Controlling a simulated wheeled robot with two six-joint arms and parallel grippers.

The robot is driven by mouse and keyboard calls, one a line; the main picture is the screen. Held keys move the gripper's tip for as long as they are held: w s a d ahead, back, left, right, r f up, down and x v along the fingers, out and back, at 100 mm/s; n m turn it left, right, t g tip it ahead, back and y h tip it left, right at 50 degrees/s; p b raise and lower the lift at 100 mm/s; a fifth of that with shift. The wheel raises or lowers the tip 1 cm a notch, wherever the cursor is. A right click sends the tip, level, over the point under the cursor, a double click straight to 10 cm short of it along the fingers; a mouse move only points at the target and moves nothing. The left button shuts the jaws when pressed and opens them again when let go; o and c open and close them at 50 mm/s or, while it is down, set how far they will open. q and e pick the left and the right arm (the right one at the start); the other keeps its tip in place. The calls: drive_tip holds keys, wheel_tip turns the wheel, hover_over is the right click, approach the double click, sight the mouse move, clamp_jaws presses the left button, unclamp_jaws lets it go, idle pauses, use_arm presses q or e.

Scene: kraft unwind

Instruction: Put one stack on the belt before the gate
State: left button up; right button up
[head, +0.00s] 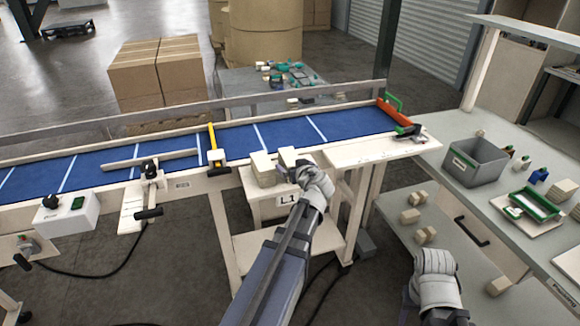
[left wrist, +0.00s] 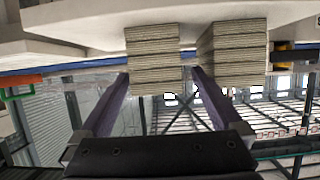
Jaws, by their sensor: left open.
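Two stacks of thin pale sheets stand on a white shelf labelled L1 (head: 262,200) at the belt's near side. The left stack (head: 263,170) stands clear of my fingers; it is the right-hand one in the left wrist view (left wrist: 235,50). My left gripper (head: 300,170) is open at the other stack (head: 288,156), whose end lies between the fingertips in the left wrist view (left wrist: 153,55); contact cannot be told. The blue belt (head: 280,132) runs behind the stacks.
A red-and-green end piece (head: 393,112) stands at the belt's right end. A grey bin (head: 475,160) and a green-framed tray (head: 534,204) sit on the right bench. The belt right of the yellow bar is clear.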

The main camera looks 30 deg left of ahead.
sight(290, 155)
use_arm(q)
drive_tip(key=shift+b+x, duration=1.1)
drive_tip(key=shift+x, duration=1.6)
drive_tip(key=shift+d+f, duration=0.1)
drive_tip(key=shift+d, duration=0.1)
drive_tip(key=shift+c, duration=0.5)
drive_tip(key=shift+w, duration=0.1)
clamp_jaws()
wheel_tip(290, 155, up, 10)
drive_tip(key=p, duration=1)
drive_tip(key=shift+f+b, duration=0.6)
drive_tip(key=shift+f, duration=0.05)
drive_tip(key=shift+r, duration=0.1)
